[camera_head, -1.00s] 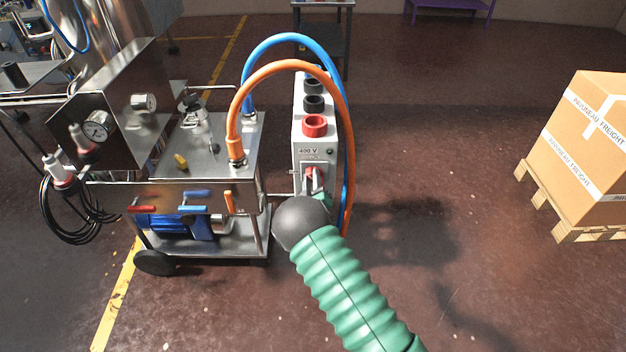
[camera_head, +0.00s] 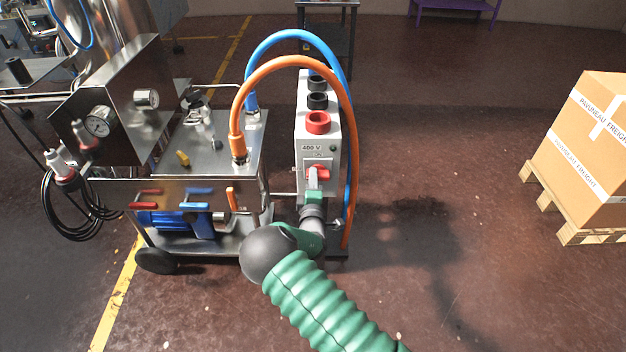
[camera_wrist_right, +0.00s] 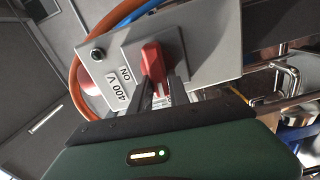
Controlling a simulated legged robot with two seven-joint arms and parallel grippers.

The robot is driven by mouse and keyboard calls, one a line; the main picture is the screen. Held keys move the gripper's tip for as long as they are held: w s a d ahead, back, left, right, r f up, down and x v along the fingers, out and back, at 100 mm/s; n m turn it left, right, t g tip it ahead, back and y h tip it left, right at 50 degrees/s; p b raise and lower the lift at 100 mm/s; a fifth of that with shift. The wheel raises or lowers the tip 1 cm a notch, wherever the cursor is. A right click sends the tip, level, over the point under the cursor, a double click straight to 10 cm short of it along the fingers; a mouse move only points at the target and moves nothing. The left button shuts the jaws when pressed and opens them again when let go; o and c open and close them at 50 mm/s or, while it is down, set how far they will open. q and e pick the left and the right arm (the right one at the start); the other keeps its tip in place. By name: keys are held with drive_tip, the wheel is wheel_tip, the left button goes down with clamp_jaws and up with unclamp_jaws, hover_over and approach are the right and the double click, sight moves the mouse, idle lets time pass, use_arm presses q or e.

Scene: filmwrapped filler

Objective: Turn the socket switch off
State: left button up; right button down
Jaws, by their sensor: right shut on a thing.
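The socket box (camera_head: 318,147) is a tall light-grey cabinet marked 400 V, with a red rotary switch (camera_head: 322,173) low on its front. In the right wrist view the red switch handle (camera_wrist_right: 152,62) sits on a grey square plate beside an ON label. My right gripper (camera_head: 313,176) is at the switch, its two dark fingers (camera_wrist_right: 160,88) shut on the handle, one on each side. The fingers partly hide the handle in the head view. My left gripper is not in view.
An orange hose (camera_head: 284,64) and a blue hose (camera_head: 287,35) arch around the box to the steel pump cart (camera_head: 222,150) at its left. A carton (camera_head: 585,140) on a pallet stands far right. The floor between is clear.

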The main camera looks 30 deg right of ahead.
drive_tip(key=shift+a+f+n, duration=0.25)
drive_tip(key=shift+f+n, duration=0.1)
drive_tip(key=shift+n, duration=0.25)
drive_tip(key=c, duration=1.5)
unclamp_jaws()
drive_tip(key=shift+o, duration=1.3)
drive_tip(key=shift+w+r, duration=0.1)
